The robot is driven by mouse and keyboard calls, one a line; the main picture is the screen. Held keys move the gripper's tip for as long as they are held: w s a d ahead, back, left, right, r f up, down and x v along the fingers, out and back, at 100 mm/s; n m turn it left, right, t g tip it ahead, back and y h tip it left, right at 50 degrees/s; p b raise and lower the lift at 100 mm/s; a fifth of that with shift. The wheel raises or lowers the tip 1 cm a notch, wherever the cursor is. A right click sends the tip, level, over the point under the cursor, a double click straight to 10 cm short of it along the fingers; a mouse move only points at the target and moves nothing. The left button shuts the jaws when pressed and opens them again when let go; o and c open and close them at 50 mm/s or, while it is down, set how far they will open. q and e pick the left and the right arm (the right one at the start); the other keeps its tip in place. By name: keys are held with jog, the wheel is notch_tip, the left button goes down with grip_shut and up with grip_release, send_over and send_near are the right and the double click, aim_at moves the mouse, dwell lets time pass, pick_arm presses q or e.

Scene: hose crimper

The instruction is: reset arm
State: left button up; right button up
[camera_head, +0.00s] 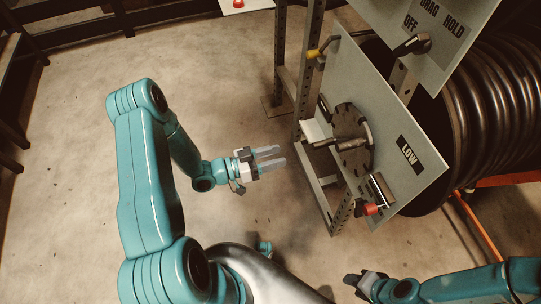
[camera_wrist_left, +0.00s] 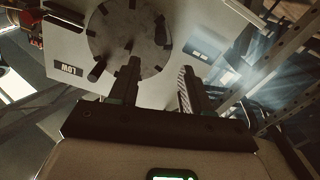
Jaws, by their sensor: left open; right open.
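My left gripper (camera_head: 270,158) is open and empty in the head view, its two fingers pointing right toward the crimper panel. It stays apart from the panel, with floor visible between them. In the left wrist view its two fingers (camera_wrist_left: 160,85) are spread with nothing between them. The grey panel (camera_head: 388,118) carries a dark round disc (camera_head: 351,138) with pegs; the disc also shows in the left wrist view (camera_wrist_left: 130,35). My right gripper (camera_head: 358,284) is at the bottom right of the head view, low and apart from the panel; its fingers are small and dark there.
A LOW label (camera_head: 409,156) and a red-knobbed lever (camera_head: 371,208) are on the panel. An upper panel (camera_head: 440,30) reads DRAG, HOLD and OFF. A black hose coil (camera_head: 490,95) stands behind. A metal post frame (camera_head: 310,90) holds the panel. Concrete floor at left is clear.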

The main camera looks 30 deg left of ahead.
pick_arm(q)
jog(key=shift+s+a, duration=0.25)
jog(key=shift+s, duration=0.15)
jog(key=w+d+g, duration=0.3)
jog(key=d+g, duration=0.1)
jog(key=d, duration=1.3)
jog(key=s+a+f+n+g+y, duration=0.25)
jog(key=s+f+g+y, duration=0.2)
jog(key=s, duration=0.45)
jog(key=s+a+f+n+g+y, duration=0.1)
jog(key=s+f+n+g+y, duration=0.35)
jog(key=s, duration=0.45)
notch_tip(320, 180, up, 17)
jog(key=h+p, duration=0.2)
jog(key=p, duration=1.6)
jog(key=shift+w+d+g, duration=0.25)
jog(key=shift+g, duration=0.15)
